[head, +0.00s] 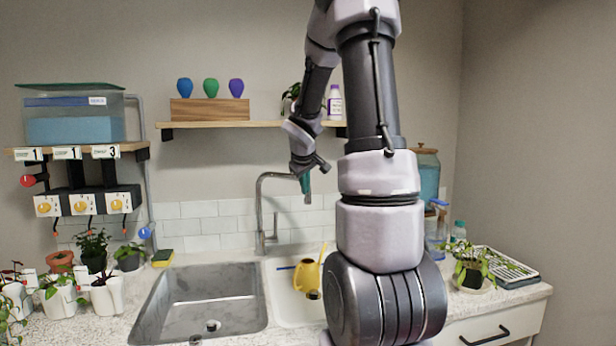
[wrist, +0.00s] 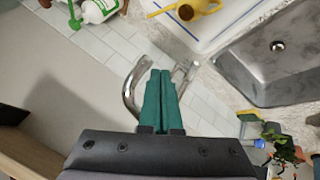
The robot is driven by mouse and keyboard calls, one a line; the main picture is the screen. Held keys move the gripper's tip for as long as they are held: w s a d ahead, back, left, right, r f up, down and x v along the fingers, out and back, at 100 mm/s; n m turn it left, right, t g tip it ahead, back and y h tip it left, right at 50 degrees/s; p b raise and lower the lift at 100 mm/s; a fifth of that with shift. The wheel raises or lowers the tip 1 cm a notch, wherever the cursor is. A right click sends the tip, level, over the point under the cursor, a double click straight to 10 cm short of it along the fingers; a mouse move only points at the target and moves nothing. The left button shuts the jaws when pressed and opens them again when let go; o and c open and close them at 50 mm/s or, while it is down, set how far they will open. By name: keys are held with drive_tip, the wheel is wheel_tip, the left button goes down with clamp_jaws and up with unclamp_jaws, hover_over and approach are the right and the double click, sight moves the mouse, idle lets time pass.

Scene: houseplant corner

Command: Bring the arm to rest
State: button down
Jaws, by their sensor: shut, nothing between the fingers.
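My gripper (head: 306,190) hangs from my raised arm above the back of the counter, in front of the tap and the tiled wall in the head view. Its teal fingers (wrist: 160,100) are pressed together in the wrist view, with nothing between them. My arm rises tall through the middle of the head view and bends over at the top, hiding part of the wall and counter.
The curved tap (head: 260,210) stands close to my gripper. A wooden shelf (head: 225,124) with several small vases is above. A steel sink (head: 205,300) and a yellow watering can (head: 308,274) lie below. Potted plants crowd the left; a dish rack (head: 512,272) stands right.

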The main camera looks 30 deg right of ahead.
drive_tip(key=shift+s+d+v, duration=0.1)
drive_tip(key=shift+d+v, duration=0.05)
drive_tip(key=shift+v, duration=0.75)
drive_tip(key=shift+s+d+v, duration=0.1)
drive_tip(key=shift+d+v, duration=0.1)
drive_tip(key=shift+v, duration=0.65)
drive_tip(key=shift+s+d+v, duration=0.1)
drive_tip(key=shift+d+v, duration=0.05)
drive_tip(key=shift+v, duration=0.75)
drive_tip(key=s+a+r+m+y, duration=0.3)
drive_tip(key=s+a, duration=0.7)
drive_tip(key=s, duration=0.1)
drive_tip(key=s+a+r+m+y, duration=0.3)
drive_tip(key=s+a, duration=0.7)
drive_tip(key=s, duration=0.2)
drive_tip(key=shift+s+r+m+t, duration=0.2)
drive_tip(key=shift+r+m+t, duration=0.2)
drive_tip(key=shift+a, duration=0.1)
